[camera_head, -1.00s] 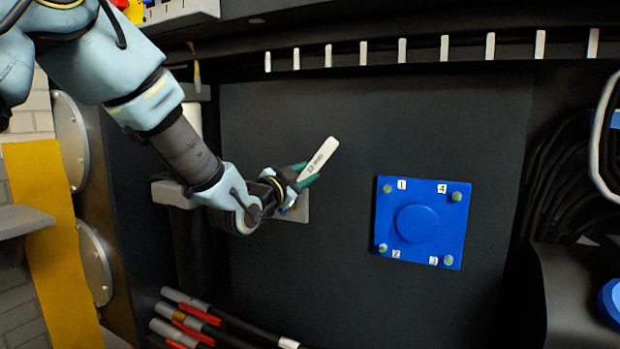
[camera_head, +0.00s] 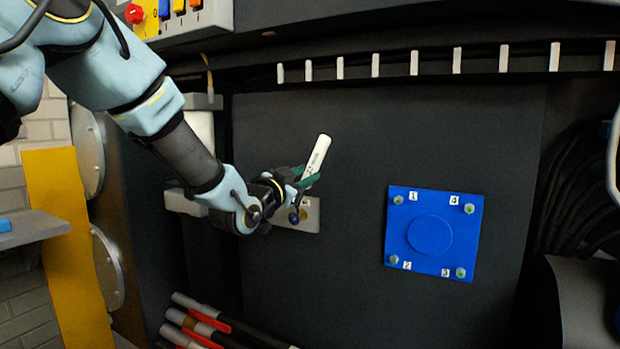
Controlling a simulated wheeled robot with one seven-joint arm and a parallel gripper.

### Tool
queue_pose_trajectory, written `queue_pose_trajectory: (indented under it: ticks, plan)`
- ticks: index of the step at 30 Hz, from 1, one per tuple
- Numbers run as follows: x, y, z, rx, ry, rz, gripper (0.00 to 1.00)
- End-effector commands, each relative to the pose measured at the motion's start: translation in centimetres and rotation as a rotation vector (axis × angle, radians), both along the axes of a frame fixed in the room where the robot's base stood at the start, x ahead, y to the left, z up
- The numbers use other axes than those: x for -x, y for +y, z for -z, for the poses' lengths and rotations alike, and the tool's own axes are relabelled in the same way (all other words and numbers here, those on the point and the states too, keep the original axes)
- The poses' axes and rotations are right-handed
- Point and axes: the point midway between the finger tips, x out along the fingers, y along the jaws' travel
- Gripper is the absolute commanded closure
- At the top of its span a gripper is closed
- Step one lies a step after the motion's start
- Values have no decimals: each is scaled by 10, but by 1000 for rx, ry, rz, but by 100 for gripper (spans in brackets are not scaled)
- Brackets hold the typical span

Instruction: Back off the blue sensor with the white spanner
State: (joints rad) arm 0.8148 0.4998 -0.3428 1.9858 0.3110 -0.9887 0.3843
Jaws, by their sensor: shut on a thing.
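My gripper (camera_head: 303,180) is shut on the white spanner (camera_head: 318,154), which points up and slightly right from the green fingers. The spanner's lower end is hidden by the fingers. Just below the gripper, a small blue sensor (camera_head: 294,217) shows on a pale plate (camera_head: 310,222) fixed to the dark panel. The gripper and wrist cover part of this plate. I cannot tell whether the spanner touches the sensor.
A blue square cover (camera_head: 430,262) with numbered corner bolts is on the dark panel (camera_head: 350,290) to the right. Red and grey-ended cables (camera_head: 200,330) lie below. A yellow strip (camera_head: 62,240) and a grey shelf (camera_head: 30,228) stand at the left. A switch box (camera_head: 185,18) is at upper left.

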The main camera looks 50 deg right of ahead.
Motion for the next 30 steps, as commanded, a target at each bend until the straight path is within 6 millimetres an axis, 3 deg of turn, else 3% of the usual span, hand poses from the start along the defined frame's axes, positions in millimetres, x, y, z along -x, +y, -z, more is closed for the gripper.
queue_pose_trajectory:
  ticks: [11, 30]
  plan:
    - [-2, 0, -2, 4, 12, 0, 100]
    - [-32, 8, -11, 62, 230, 0, 100]
